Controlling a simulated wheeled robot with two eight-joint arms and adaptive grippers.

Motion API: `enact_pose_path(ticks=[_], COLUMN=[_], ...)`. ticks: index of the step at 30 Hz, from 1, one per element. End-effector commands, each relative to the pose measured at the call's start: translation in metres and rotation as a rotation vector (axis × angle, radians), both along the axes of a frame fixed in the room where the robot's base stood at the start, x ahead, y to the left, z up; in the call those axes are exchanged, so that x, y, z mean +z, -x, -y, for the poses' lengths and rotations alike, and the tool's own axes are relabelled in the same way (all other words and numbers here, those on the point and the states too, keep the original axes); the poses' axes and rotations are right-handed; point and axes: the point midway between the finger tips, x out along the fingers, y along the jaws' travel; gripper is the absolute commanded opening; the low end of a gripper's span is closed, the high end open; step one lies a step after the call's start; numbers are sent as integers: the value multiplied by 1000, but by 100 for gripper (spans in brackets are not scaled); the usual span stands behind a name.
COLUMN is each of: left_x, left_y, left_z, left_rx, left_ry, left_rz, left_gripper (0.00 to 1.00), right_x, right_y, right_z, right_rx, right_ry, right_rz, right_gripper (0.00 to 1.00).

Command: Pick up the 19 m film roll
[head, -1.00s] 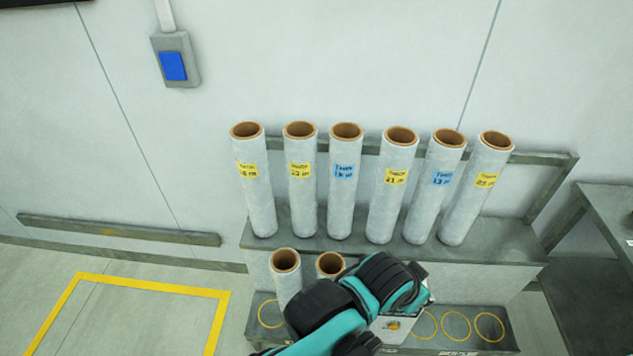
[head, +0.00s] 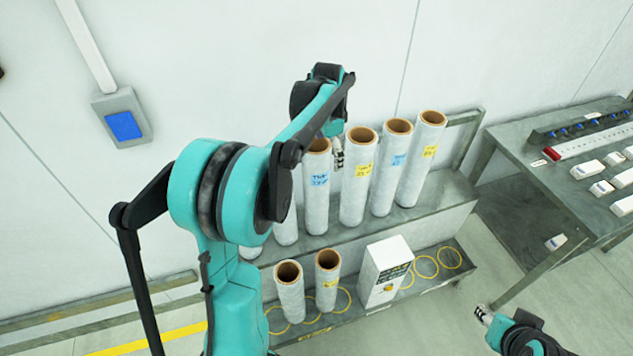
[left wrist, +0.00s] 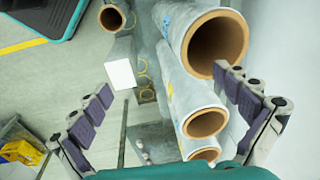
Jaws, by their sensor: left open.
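Several white film rolls with brown cores stand upright in a row on the shelf's upper ledge. In the head view, one has a blue label (head: 319,195), then come a yellow-labelled one (head: 356,195), another blue one (head: 393,180) and another yellow one (head: 423,165). The lettering is too small to tell surely which is the 19 m roll. My left gripper (head: 338,155) is by the roll tops, partly hidden by my arm. In the left wrist view its fingers are open (left wrist: 165,82), with roll tops (left wrist: 205,123) between and near them. My right gripper (head: 484,314) is low at right, clear of the rolls.
Two rolls (head: 290,298) stand on the lower ledge (head: 415,287), beside a white box (head: 385,270) and yellow ring marks. A grey table (head: 520,150) with small white items is at right. A blue-faced wall box (head: 123,125) is at upper left.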

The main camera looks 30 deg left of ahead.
Motion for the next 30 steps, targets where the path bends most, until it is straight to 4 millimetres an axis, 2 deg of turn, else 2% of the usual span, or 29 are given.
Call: enact_pose_path(ticks=[1, 3, 9, 14, 30], left_x=[3, -4, -24, -35, -106], left_y=[-15, -28, -45, -49, -47], left_z=[-16, -33, -60, -66, -64], left_rx=[-33, -86, -178, -204, -205], left_ry=[0, 4, 18, 23, 23], left_rz=[-29, -69, -131, -145, -145], left_gripper=[100, 100, 100, 100, 100], right_x=[17, 27, 38, 38, 27], right_y=[0, 0, 0, 0, 0], right_z=[0, 0, 0, 0, 0], right_rx=[0, 0, 0, 0, 0], right_ry=[0, 0, 0, 0, 0], right_rz=[0, 0, 0, 0, 0], right_gripper=[40, 40, 40, 40, 40])
